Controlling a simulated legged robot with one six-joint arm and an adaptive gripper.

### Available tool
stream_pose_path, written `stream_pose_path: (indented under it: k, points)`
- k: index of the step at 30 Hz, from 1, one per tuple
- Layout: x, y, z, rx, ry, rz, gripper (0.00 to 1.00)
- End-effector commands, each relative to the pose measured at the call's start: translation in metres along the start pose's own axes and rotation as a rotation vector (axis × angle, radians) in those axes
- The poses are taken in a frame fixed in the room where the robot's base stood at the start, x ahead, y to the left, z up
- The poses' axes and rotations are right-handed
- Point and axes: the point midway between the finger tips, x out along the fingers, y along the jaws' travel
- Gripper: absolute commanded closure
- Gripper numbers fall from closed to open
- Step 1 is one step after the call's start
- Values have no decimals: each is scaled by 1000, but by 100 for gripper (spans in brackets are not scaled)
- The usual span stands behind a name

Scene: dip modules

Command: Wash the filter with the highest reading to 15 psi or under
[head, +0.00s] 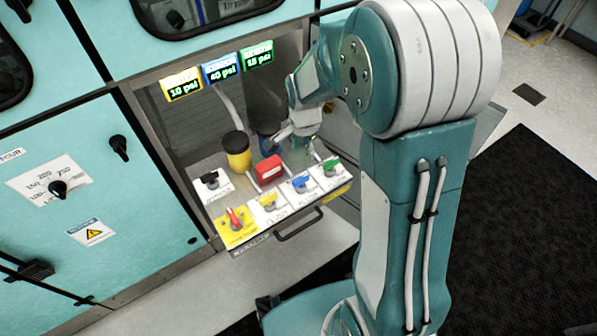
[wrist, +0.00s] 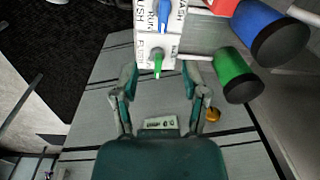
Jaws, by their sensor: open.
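In the head view, the yellow display (head: 183,87) reads 10 psi and the blue display (head: 221,73) reads 40 psi. The green display (head: 258,59) seems to read 15 psi, but its first line is blurred. A yellow filter (head: 237,151) and a partly hidden blue filter (head: 268,137) stand below. The wrist view shows the blue filter (wrist: 268,32) and green filter (wrist: 237,76). On the panel are yellow (head: 268,201), blue (head: 300,184) and green (head: 331,167) knobs. My gripper (wrist: 159,74) is open and empty, its fingers either side of the green knob (wrist: 158,60) in the wrist view; contact is unclear.
A red block (head: 268,168), a black knob (head: 210,180) and a red-handled knob (head: 235,217) share the panel with the other knobs. A drawer handle (head: 299,225) juts below. Teal cabinet walls (head: 80,130) stand left. Open floor with a dark mat (head: 535,220) lies right.

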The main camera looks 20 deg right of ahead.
Motion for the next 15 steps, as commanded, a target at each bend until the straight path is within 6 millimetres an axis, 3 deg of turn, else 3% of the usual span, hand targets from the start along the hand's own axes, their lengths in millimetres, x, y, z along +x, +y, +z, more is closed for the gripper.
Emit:
stream_pose_path:
  k: [3,11,15]
  points:
    - [30,-5,-3,89,-16,37,43]
    - [53,-8,-4,144,-21,53,43]
    - [75,-6,-3,142,-22,55,43]
